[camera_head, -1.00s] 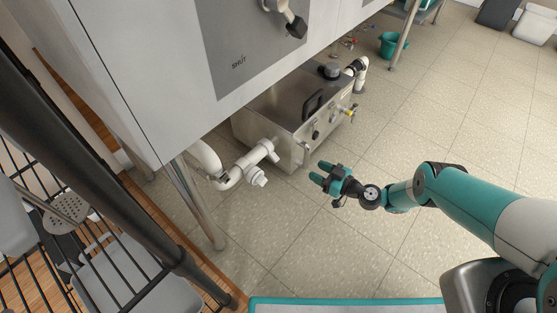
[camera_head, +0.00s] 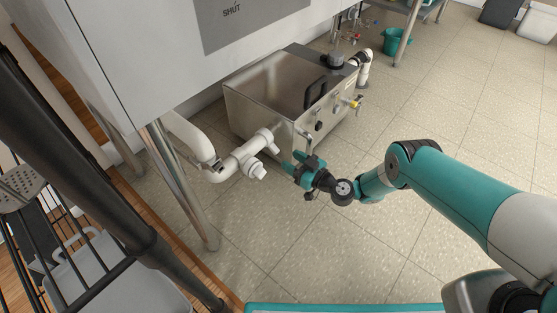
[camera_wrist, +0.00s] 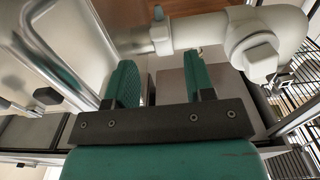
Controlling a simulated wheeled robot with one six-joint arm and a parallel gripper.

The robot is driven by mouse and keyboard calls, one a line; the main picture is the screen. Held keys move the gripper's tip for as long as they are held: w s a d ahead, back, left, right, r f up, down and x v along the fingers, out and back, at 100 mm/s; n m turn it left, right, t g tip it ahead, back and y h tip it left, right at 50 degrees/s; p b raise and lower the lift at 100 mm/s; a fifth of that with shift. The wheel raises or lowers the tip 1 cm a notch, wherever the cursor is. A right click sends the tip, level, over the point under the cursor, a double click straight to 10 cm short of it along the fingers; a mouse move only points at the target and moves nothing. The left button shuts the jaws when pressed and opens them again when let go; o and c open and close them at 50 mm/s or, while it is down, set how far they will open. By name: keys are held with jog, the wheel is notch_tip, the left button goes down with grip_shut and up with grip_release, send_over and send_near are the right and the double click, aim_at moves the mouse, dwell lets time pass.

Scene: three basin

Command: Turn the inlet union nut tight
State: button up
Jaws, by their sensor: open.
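The white inlet pipe (camera_head: 232,163) runs from a bend under the sink to the left end of a steel tank (camera_head: 285,95). A white collar by the tank end (camera_head: 266,140) looks like the union nut. My gripper (camera_head: 296,163) is open and empty, right of the pipe fitting and near the tank's front corner. In the wrist view the gripper (camera_wrist: 162,78) has a wide gap between its teal fingers. I cannot tell any contact with the nut.
A white hex plug (camera_wrist: 261,56) hangs off the pipe bend, right of the fingers. A steel sink leg (camera_head: 180,180) stands left of the pipe. The tank front has a black handle (camera_head: 316,94) and a yellow-tipped valve (camera_head: 355,103). The tiled floor in front is clear.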

aim_at(278, 152)
jog(key=shift+b+x, duration=1.45)
jog(key=shift+x, duration=1.6)
grip_shut()
notch_tip(278, 152, up, 2)
jog(key=p, duration=0.2)
jog(key=g+h+p, duration=0.1)
jog(key=p, duration=0.2)
jog(key=shift+s+d+h, duration=0.1)
jog(key=shift+d+h, duration=0.05)
jog(key=shift+h, duration=0.15)
jog(key=r+g+h+p, duration=0.1)
jog(key=h+p, duration=0.1)
jog(key=p, duration=0.1)
jog(key=shift+s+d+g+p, duration=0.1)
jog(key=shift+g+p, duration=0.25)
jog(key=shift+g, duration=0.05)
jog(key=shift+r+g+h+p, duration=0.25)
jog(key=shift+g+h+p, duration=0.25)
jog(key=shift+h+p, duration=0.15)
